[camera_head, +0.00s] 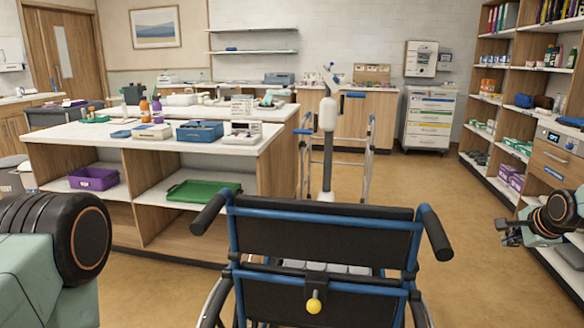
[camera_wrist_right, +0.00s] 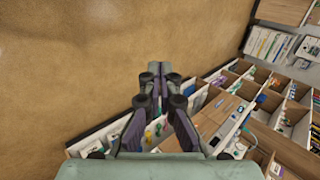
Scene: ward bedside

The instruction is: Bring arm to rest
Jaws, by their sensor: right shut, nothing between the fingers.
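My right arm comes in at the right edge of the head view, and its gripper (camera_head: 508,230) points left, in front of the lower part of the shelf unit. In the right wrist view the two fingers of this gripper (camera_wrist_right: 160,72) meet at their tips with nothing between them. It is shut and empty, above the brown floor and beside the shelves. Part of my left arm shows at the lower left of the head view, but its gripper is out of the picture.
A wheelchair (camera_head: 322,246) with a blue frame stands directly ahead. A wooden island (camera_head: 122,158) with trays stands at the left. The shelf unit (camera_head: 497,125) lines the right side. A white drawer cart (camera_head: 429,118) stands at the back. Floor (camera_head: 455,195) between wheelchair and shelves is clear.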

